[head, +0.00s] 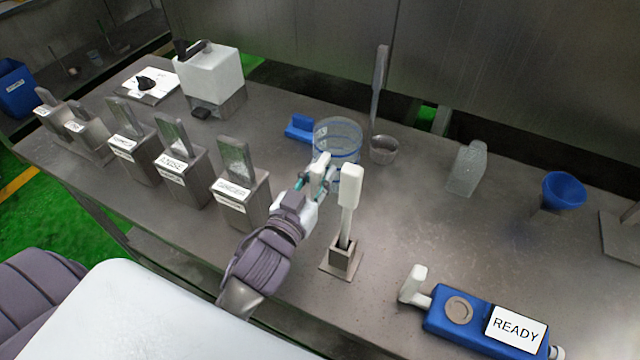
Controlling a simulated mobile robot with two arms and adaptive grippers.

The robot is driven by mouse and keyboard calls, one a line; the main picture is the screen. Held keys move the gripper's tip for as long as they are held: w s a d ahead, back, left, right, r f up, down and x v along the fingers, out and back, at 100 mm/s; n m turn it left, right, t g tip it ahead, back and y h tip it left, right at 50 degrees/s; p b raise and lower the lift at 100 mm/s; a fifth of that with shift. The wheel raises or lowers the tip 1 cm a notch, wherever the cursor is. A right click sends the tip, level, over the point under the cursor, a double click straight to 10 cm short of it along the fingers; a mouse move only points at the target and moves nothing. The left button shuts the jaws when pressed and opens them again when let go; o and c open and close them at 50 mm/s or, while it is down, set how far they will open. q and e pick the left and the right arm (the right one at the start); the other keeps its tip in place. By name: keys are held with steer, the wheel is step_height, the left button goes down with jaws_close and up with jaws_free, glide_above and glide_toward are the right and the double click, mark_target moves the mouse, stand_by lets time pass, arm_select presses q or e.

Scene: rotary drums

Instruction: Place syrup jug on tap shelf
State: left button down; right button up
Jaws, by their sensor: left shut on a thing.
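A clear jug with blue bands (340,135), which I take to be the syrup jug, is upright near the middle of the steel table. My left gripper (318,181) is at its near side, shut on it around the handle area. The fingers hide part of the jug's near wall. I cannot tell whether its base touches the table. No clearly marked tap shelf shows. A white tank (210,69) on a steel stand, with a small black part low in front, stands at the back left. My right gripper is out of view.
A white-handled tool in a holder (343,255) stands close right of my gripper. Several labelled steel bins (240,203) line the left edge. A blue block (300,128), ladle cup (383,150), clear bottle (467,167), blue funnel (564,189) and blue READY device (470,318) surround open table at right.

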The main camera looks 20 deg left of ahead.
mark_target(315, 193)
arm_select(q)
steer(key=shift+f, duration=1.5)
steer(key=shift+f, duration=0.2)
steer(key=c, duration=1)
jaws_free()
steer(key=shift+o, duration=0.2)
